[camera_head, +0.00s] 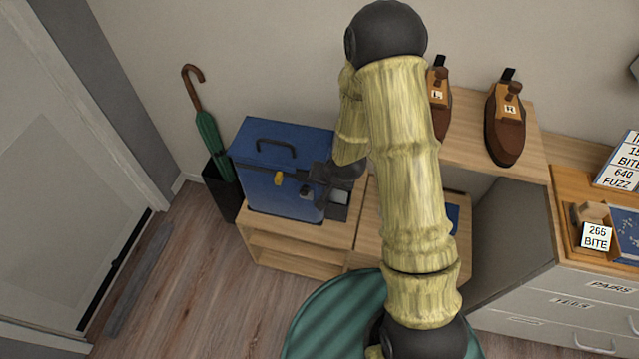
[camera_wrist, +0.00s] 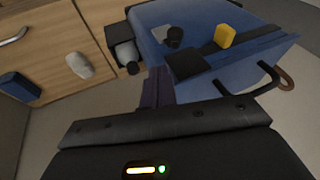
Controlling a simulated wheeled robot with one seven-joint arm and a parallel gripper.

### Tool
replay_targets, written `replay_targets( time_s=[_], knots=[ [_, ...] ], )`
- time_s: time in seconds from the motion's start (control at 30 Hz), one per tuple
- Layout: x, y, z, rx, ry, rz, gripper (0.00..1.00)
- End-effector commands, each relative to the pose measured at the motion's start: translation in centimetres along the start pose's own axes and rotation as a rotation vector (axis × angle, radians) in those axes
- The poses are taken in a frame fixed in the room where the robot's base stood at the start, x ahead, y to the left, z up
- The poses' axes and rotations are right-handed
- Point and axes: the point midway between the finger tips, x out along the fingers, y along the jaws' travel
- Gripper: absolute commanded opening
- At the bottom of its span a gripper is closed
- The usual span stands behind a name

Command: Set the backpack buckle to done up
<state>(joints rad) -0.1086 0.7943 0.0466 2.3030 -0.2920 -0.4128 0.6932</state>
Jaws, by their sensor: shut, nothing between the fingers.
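The blue backpack (camera_head: 262,190) stands upright on a low wooden shelf unit, with a dark handle on top. It also shows at the top of the wrist view (camera_wrist: 195,80). A yellow buckle piece (camera_head: 279,178) sits on a dark strap across its front; it also shows in the wrist view (camera_wrist: 225,36). A separate dark piece lies near the strap, and I cannot tell whether the buckle parts are joined. My gripper (camera_head: 308,192) is shut and empty, close to the front of the backpack, right of the yellow piece. Contact is unclear.
A green umbrella (camera_head: 208,145) stands in a dark bin left of the backpack. Brown shoe forms (camera_head: 507,125) stand on a higher shelf at right.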

Motion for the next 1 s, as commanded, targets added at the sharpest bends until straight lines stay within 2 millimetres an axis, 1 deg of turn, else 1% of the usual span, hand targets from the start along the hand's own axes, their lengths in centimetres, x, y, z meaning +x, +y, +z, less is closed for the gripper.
replay_targets(
  time_s=[0.03, 0.2, 0.3, 0.4, 0.57, 1.0],
  knots=[
    [-0.9, 0.1, -0.1, 0.001, 0.003, 0.000, 0.00],
    [-3.5, 0.2, -0.2, 0.004, 0.005, 0.001, 0.00],
    [-4.9, 0.2, -0.2, 0.005, 0.004, 0.001, 0.00],
    [-5.8, 0.2, -0.2, 0.005, 0.003, 0.002, 0.00],
    [-6.3, 0.2, -0.1, 0.004, 0.002, 0.002, 0.00],
    [-6.3, 0.1, -0.1, 0.003, 0.002, 0.001, 0.00]
  ],
)
